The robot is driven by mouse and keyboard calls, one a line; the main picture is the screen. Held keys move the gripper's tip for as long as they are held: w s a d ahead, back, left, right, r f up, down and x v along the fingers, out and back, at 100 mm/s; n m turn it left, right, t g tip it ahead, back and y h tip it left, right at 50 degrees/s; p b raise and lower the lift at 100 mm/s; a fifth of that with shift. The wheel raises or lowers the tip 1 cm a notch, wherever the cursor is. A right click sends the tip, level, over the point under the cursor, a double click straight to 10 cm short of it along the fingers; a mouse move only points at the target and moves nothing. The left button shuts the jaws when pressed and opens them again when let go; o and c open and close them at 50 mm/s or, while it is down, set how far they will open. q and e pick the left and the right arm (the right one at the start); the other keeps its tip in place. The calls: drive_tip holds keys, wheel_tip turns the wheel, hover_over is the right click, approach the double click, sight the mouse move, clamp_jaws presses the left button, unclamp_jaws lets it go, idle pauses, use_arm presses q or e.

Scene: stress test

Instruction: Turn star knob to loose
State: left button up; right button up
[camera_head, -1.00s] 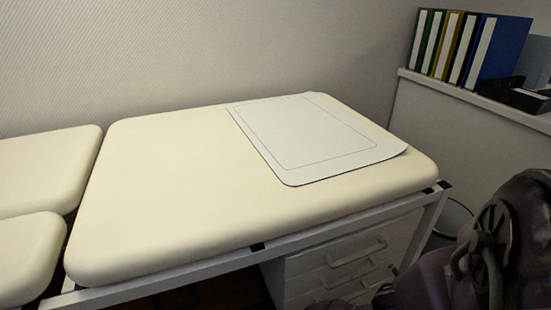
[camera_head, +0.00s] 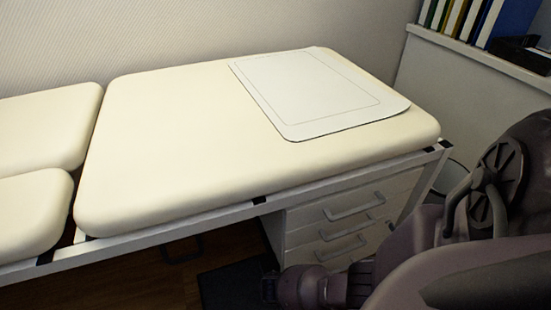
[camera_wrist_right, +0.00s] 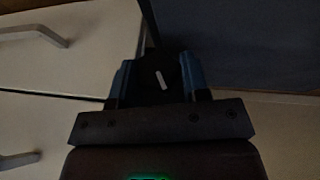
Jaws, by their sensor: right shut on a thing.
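In the right wrist view, my right gripper (camera_wrist_right: 158,82) has its two bluish fingers closed on a dark thing with a short white mark, which I take to be the star knob (camera_wrist_right: 161,79). Its outline is too dark to make out, and which way it is set cannot be read. In the head view, my right arm reaches in from the right, and its dark end is low in front of the drawer unit (camera_head: 296,240). The knob cannot be picked out there. My left gripper is in neither view.
A cream padded couch (camera_head: 170,150) on a white frame fills the middle, with a white mat (camera_head: 315,95) on top. Drawers with grey handles also show in the wrist view (camera_wrist_right: 60,60). Folders (camera_head: 470,18) stand on a ledge at the upper right.

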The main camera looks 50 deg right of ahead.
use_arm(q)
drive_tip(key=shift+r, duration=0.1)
use_arm(e)
drive_tip(key=o, duration=0.6)
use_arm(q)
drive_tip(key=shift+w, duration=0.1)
use_arm(e)
drive_tip(key=shift+o, duration=0.2)
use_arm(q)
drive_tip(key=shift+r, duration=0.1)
use_arm(e)
drive_tip(key=shift+r, duration=0.25)
use_arm(q)
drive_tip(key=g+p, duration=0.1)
drive_tip(key=p, duration=0.2)
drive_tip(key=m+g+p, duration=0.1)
drive_tip(key=p, duration=0.2)
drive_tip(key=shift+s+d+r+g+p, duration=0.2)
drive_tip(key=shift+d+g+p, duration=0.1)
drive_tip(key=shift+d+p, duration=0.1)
use_arm(e)
drive_tip(key=v, duration=1)
drive_tip(key=shift+a, duration=0.15)
drive_tip(key=shift+s, duration=0.15)
